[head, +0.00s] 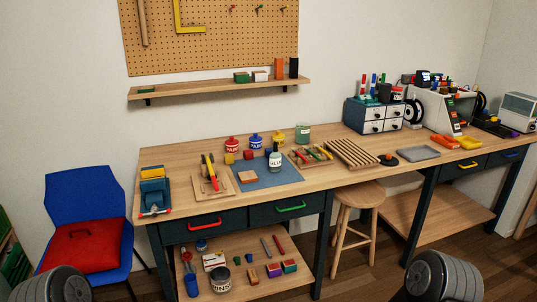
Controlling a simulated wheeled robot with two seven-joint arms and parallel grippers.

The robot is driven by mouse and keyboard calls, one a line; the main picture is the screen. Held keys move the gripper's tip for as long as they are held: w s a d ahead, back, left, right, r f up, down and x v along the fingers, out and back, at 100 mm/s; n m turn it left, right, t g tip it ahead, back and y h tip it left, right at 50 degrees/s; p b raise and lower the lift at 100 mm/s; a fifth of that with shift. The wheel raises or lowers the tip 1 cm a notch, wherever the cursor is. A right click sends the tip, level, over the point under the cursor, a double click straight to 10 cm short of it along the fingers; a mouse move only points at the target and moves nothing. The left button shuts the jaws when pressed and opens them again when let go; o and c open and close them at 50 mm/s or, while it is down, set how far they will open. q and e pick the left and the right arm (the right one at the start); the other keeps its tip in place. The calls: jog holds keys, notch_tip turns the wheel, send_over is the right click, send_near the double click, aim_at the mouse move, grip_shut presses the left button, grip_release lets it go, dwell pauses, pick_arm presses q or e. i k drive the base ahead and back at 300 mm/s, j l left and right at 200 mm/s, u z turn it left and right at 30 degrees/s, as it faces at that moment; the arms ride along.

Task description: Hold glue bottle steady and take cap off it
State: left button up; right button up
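The glue bottle (275,161) stands upright on a blue mat (285,178) on the wooden workbench. It is pale with a GLUE label. A small dark cap (275,147) shows at its top, too small to make out in detail. Neither of my grippers is in view. Only rounded dark grey parts of my arms show at the bottom left and bottom right corners, well away from the bottle.
Paint cans (232,145) stand behind the mat. A tray of tools (310,155) is right of the bottle, and a wooden block (247,177) lies at front left on the mat. A stool (358,195) stands before the bench, and a blue chair (85,190) is at left.

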aim_at(275, 157)
jog(key=i+j+u, duration=0.25)
jog(key=i, duration=0.4)
jog(key=i+u, duration=0.3)
jog(key=i, duration=0.3)
